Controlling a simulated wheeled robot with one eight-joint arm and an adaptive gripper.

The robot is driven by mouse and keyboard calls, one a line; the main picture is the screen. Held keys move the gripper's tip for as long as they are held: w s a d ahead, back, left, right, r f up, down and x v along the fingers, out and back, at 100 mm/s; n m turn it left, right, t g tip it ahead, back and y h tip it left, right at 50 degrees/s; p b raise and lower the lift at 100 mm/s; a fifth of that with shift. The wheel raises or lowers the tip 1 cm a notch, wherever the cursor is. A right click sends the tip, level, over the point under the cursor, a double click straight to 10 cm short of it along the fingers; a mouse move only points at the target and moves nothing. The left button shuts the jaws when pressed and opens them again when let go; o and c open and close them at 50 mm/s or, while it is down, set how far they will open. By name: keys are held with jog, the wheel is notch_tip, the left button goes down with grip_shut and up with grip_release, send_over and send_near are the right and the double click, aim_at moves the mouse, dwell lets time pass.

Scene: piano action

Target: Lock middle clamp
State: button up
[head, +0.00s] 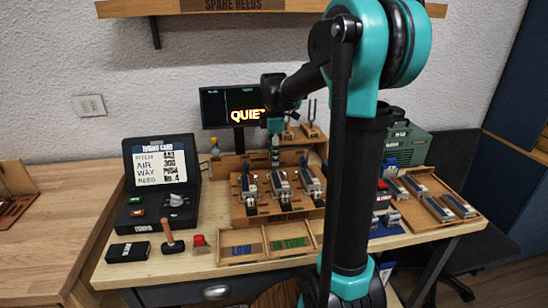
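A wooden fixture (237,209) stands in the middle of the workbench and holds three grey, reddish-marked blocks in a row. The middle one (281,184) sits between a left one (248,184) and a right one (310,180). The middle clamp shows only as small metal parts at the block's front end; whether it is locked is too small to tell. My gripper (275,160) points down above and behind the middle block, apart from it as far as I can see. Its fingers are small and dark, so their opening is unclear.
A lit screen (214,107) and tuning forks (311,121) stand behind the fixture. A tuning card case (152,204), a mallet (171,236) and a black box (128,252) are left. Sorting trays (263,243) lie in front. A reed tray (459,190) lies right; my arm covers the area beside it.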

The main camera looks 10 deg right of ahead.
jog(key=shift+f, duration=0.45)
grip_shut()
